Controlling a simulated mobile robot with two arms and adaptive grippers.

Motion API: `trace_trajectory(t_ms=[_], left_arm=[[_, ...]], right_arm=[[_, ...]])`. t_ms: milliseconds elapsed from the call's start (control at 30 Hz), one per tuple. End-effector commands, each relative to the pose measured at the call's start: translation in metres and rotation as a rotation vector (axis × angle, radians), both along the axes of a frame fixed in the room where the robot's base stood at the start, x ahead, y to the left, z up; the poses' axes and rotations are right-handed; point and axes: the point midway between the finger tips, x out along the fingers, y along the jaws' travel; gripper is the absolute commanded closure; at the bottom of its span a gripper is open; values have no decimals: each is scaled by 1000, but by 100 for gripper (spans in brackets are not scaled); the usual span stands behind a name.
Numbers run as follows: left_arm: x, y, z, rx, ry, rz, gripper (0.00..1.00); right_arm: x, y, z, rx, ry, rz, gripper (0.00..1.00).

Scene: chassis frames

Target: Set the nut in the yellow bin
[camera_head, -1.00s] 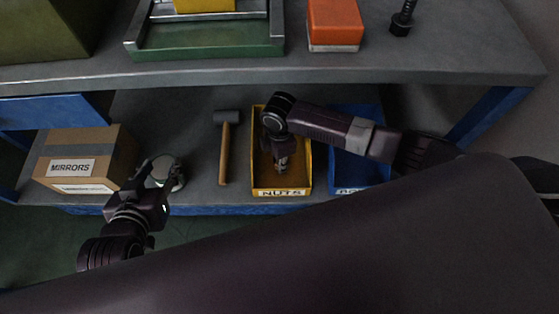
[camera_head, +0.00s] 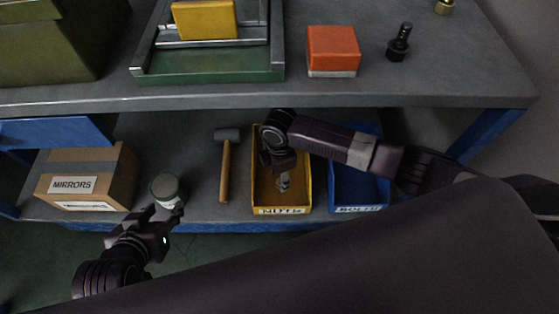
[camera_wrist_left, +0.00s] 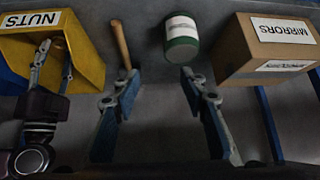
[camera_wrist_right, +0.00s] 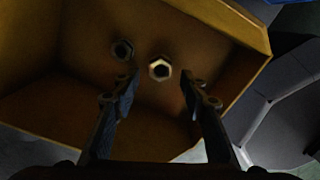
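The yellow bin (camera_head: 258,190), labelled NUTS, stands on the lower shelf; its label side also shows in the left wrist view (camera_wrist_left: 90,55). My right gripper (camera_head: 284,182) points down into it. In the right wrist view its fingers (camera_wrist_right: 158,85) are open and apart. A brass-coloured hex nut (camera_wrist_right: 160,69) shows between and just beyond the fingertips, over the bin's interior. I cannot tell if it touches the bin floor. A darker nut (camera_wrist_right: 122,50) lies in the bin beside it. My left gripper (camera_head: 165,222) is open and empty in front of the shelf (camera_wrist_left: 158,82).
The bench above holds an orange block (camera_head: 333,48), a bolt (camera_head: 399,42) and a brass piece (camera_head: 444,7).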

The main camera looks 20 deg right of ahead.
Motion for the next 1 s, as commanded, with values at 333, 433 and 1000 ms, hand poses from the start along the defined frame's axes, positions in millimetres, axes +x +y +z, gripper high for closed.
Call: trace_trajectory(t_ms=[333,433,1000], left_arm=[[-76,24,-31,70,327,26,60],[-96,30,-29,86,407,32,60],[-101,31,-23,89,425,34,60]], right_arm=[[1,0,42,0,-2,1,60],[1,0,66,1,-3,1,60],[-14,16,93,39,-4,-29,60]])
